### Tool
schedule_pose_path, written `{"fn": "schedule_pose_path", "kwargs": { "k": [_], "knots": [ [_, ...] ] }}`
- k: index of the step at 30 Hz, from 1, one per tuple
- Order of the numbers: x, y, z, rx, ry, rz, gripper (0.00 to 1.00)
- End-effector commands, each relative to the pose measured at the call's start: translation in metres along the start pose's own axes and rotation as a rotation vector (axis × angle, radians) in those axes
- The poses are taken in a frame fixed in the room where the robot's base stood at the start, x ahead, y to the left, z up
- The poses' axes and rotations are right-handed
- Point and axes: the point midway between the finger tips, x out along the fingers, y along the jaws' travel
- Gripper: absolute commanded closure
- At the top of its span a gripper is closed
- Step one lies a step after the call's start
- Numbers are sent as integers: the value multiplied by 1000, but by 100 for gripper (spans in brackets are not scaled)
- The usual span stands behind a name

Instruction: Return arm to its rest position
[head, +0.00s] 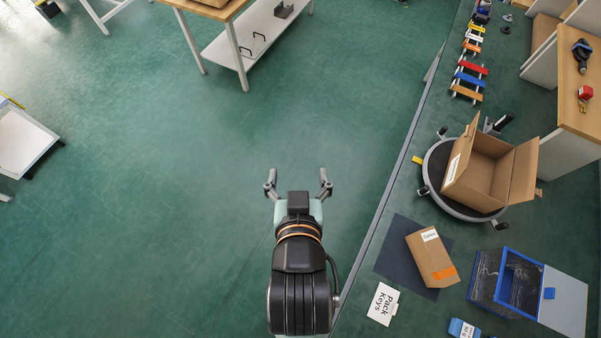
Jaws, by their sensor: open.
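My gripper (298,184) is in the lower middle of the head view, at the end of my arm, which reaches up from the bottom edge. Its two grey fingers are spread wide apart. Nothing is between them and they touch nothing. Green floor shows beyond the fingertips. The height of my gripper above the floor is hard to tell from this view.
On the right stand an open cardboard box (477,178) on a round black platform, a closed carton (428,258) on a dark mat, a "Pack Keys" card (383,304) and a blue-edged bin (508,281). A workbench (237,13) stands at the top.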

Motion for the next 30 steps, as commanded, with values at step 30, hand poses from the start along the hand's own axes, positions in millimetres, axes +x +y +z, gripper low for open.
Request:
{"fn": "schedule_pose_path", "kwargs": {
  "k": [30],
  "knots": [
    [-100,3,-204,7,-3,7,17]
  ]
}}
